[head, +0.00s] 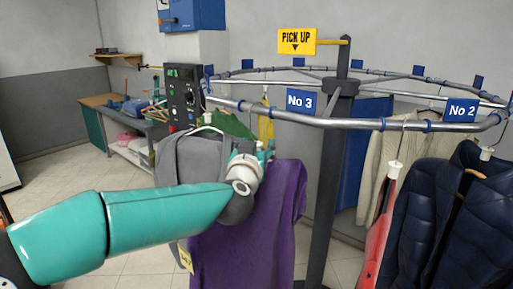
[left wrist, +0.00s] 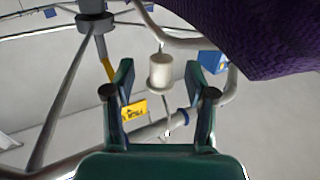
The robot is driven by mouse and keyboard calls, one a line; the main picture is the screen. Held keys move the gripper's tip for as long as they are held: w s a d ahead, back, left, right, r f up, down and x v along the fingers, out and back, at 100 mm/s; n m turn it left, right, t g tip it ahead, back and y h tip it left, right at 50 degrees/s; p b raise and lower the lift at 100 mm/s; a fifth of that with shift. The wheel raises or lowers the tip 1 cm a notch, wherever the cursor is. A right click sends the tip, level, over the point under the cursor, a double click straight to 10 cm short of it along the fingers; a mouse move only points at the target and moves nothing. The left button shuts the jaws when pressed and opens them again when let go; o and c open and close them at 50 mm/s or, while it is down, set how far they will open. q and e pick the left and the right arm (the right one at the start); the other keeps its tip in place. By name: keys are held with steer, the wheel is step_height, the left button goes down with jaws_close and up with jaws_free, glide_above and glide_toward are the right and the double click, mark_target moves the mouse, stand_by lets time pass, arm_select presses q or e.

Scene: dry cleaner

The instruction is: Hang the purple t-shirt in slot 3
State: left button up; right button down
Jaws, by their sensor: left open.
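The purple t-shirt (head: 275,225) hangs below the ring rail (head: 245,106), just left of the dark post, near the "No 3" sign (head: 300,101). My left gripper (head: 263,150) is at the top of the shirt, and its wrist hides part of it. In the left wrist view the shirt (left wrist: 270,45) fills the upper right. The open fingers (left wrist: 160,92) stand either side of a white hanger knob (left wrist: 160,72), with gaps showing. A thin hook runs from the knob to the rail by a blue clip; whether it rests on the rail is unclear.
A grey garment (head: 183,163) hangs close left of the shirt. A navy jacket (head: 440,215), a red garment (head: 377,228) and a cream one (head: 390,150) hang at the right. The dark post (head: 323,200) stands just right of the shirt. A control box (head: 183,98) is behind.

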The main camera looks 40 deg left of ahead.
arm_select(q)
steer(key=v, duration=1.2)
steer(key=shift+s, duration=0.1)
steer(key=s+a+p, duration=0.1)
steer(key=s, duration=1.4)
steer(key=shift+s+a, duration=0.15)
steer(key=shift+s, duration=0.25)
steer(key=shift+f, duration=0.1)
